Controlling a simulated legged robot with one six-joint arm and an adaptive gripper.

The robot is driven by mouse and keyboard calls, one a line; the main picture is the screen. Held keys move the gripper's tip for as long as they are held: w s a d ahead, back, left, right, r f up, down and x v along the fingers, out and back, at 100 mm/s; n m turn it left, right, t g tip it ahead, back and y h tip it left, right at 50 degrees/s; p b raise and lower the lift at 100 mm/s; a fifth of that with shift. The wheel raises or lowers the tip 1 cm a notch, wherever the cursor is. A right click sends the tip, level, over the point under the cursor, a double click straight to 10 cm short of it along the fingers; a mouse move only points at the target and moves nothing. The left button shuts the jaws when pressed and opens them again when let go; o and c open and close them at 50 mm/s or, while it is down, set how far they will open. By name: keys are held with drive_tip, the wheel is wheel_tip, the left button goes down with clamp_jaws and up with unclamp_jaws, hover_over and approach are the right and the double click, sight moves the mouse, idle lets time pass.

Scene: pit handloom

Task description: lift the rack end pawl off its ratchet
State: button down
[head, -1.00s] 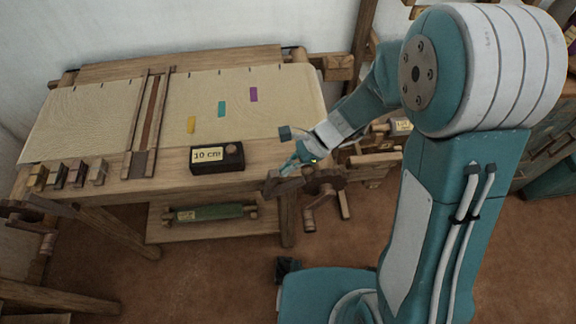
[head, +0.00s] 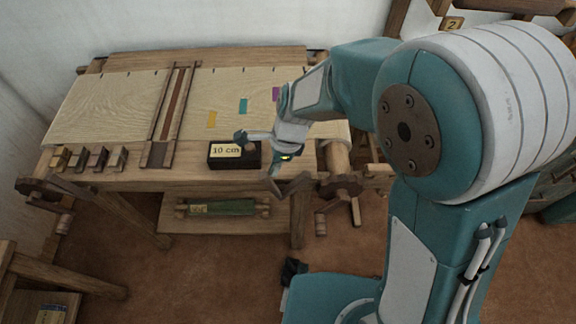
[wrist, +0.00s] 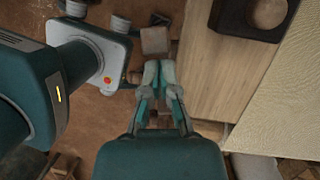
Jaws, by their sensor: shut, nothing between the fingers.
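My gripper (head: 273,168) is shut and empty at the front right corner of the loom table. Just below it is an angled wooden piece (head: 291,187), which looks like the pawl, left of a dark round wheel (head: 341,188) that looks like the ratchet. In the wrist view my closed fingers (wrist: 158,68) point at a small wooden block end (wrist: 155,40), likely the same piece. Whether the fingers touch it, and whether the pawl sits in the teeth, I cannot tell. The wheel cannot be made out in the wrist view.
A black block marked 10 cm (head: 234,155) stands on the table close left of my gripper; it also shows in the wrist view (wrist: 250,14). Several small wooden blocks (head: 97,158) line the front left edge. A shelf with a green roll (head: 222,208) is below.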

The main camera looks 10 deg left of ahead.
drive_tip(key=a, duration=0.1)
drive_tip(key=a+h, duration=0.2)
drive_tip(key=shift+s+f, duration=0.3)
drive_tip(key=shift+s, duration=0.1)
drive_tip(key=shift+s+a+f+t, duration=0.2)
drive_tip(key=shift+a+f, duration=0.15)
drive_tip(key=shift+a, duration=0.35)
drive_tip(key=shift+s+a+f+t, duration=0.15)
drive_tip(key=shift+a+f, duration=0.15)
drive_tip(key=shift+a, duration=0.4)
wheel_tip(320, 180, up, 13)
drive_tip(key=w, duration=0.2)
drive_tip(key=shift+w+d, duration=0.2)
drive_tip(key=shift+d, duration=0.05)
drive_tip(key=shift+a+f, duration=0.1)
drive_tip(key=shift+a, duration=0.05)
